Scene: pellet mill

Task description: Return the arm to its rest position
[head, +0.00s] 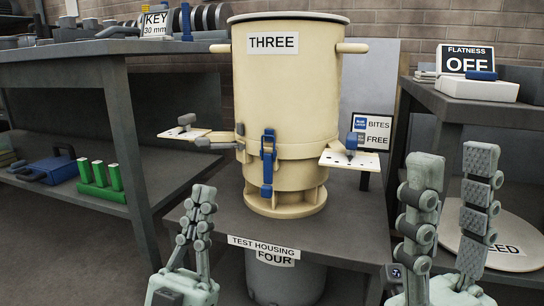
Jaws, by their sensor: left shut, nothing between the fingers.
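My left gripper (201,205) is at the lower middle left in the head view. Its fingers are together, point up, and hold nothing. It is in front of the low table and apart from the cream housing. My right gripper (452,170) is at the lower right. Its two padded fingers point up and stand apart, with nothing seen between them. Most of both arms is out of view.
A cream housing (290,95) labelled THREE stands on the low table (345,225), with blue latch (268,165). A grey housing (285,280) is below. A workbench (120,120) is at left; another bench (470,105) and a pale disc (515,235) are at right.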

